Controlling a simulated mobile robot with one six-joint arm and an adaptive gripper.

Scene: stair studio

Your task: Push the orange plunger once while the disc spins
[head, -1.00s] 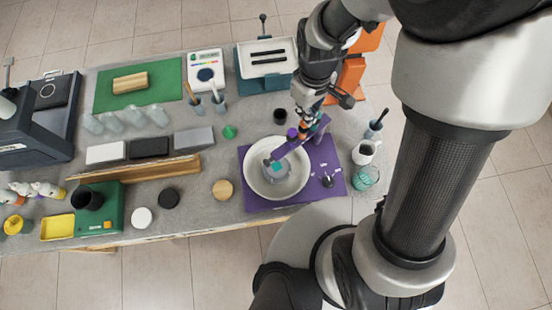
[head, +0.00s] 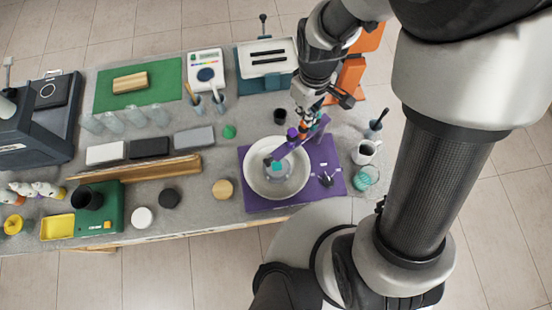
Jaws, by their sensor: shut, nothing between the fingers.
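A purple spin-coater-like unit (head: 252,199) lies at the right end of the bench. Its white round bowl (head: 253,183) holds a pale disc (head: 284,178) with a teal patch at the middle. I cannot tell from the picture whether the disc turns. A purple arm (head: 284,149) reaches over the bowl from the upper right. A small orange part (head: 304,130), probably the plunger, shows on this arm, partly hidden by my gripper. My gripper (head: 309,116) is shut and empty, pointing down just above the orange part. I cannot tell whether they touch.
A black knob (head: 326,180) sits on the unit's right side. A white mug (head: 364,154) and a teal glass (head: 366,178) stand to its right. A black cup (head: 280,115) and a small green item (head: 229,132) are to the left of my gripper.

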